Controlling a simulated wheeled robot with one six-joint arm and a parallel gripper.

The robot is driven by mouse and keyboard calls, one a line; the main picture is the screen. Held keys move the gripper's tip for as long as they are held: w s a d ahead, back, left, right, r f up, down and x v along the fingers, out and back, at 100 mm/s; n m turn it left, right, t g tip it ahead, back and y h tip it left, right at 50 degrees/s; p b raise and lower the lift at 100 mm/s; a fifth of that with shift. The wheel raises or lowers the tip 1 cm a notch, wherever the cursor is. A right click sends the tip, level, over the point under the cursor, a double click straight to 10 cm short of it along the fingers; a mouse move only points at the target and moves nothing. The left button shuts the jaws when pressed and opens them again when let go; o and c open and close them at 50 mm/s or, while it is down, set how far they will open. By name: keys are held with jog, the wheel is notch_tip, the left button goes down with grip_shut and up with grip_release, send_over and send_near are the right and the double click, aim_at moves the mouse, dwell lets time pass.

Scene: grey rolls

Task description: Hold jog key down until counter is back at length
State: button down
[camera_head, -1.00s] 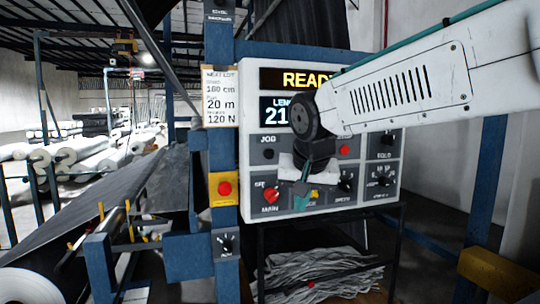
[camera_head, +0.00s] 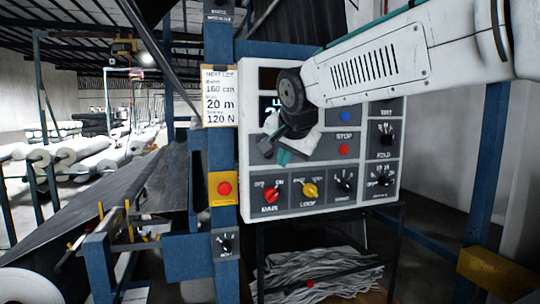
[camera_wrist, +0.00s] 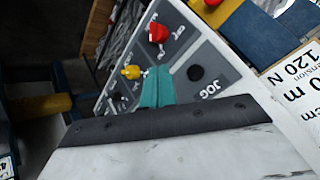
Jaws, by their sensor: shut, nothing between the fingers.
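The jog key is a round black button (camera_wrist: 196,72) beside the word JOG in the wrist view. In the head view my arm and gripper cover most of its area. My gripper (camera_head: 283,157) has teal fingers, shut and empty, in front of the panel's left part. In the wrist view the fingertips (camera_wrist: 157,86) are beside the jog key, between it and the yellow loop knob (camera_wrist: 131,72), not over the key. I cannot tell whether they touch the panel.
The white control panel (camera_head: 248,190) also carries a red main knob (camera_head: 270,194), a red stop button (camera_head: 344,150) and a blue button (camera_head: 345,116). A red button on a yellow plate (camera_head: 224,188) is on the blue post. A lot card (camera_head: 219,97) reads 20 m.

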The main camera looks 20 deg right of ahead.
send_near(270, 159)
jog(key=shift+s+f+x, duration=0.15)
jog(key=shift+x, duration=0.7)
jog(key=shift+s+f+x, duration=0.15)
jog(key=shift+x, duration=0.7)
jog(key=shift+s+f+x, duration=0.1)
jog(key=shift+s+x, duration=0.05)
jog(key=shift+x, duration=0.7)
jog(key=shift+w, duration=0.45)
jog(key=shift+w, duration=0.4)
dwell(0.4)
jog(key=shift+s, duration=0.85)
jog(key=s, duration=0.5)
dwell(0.4)
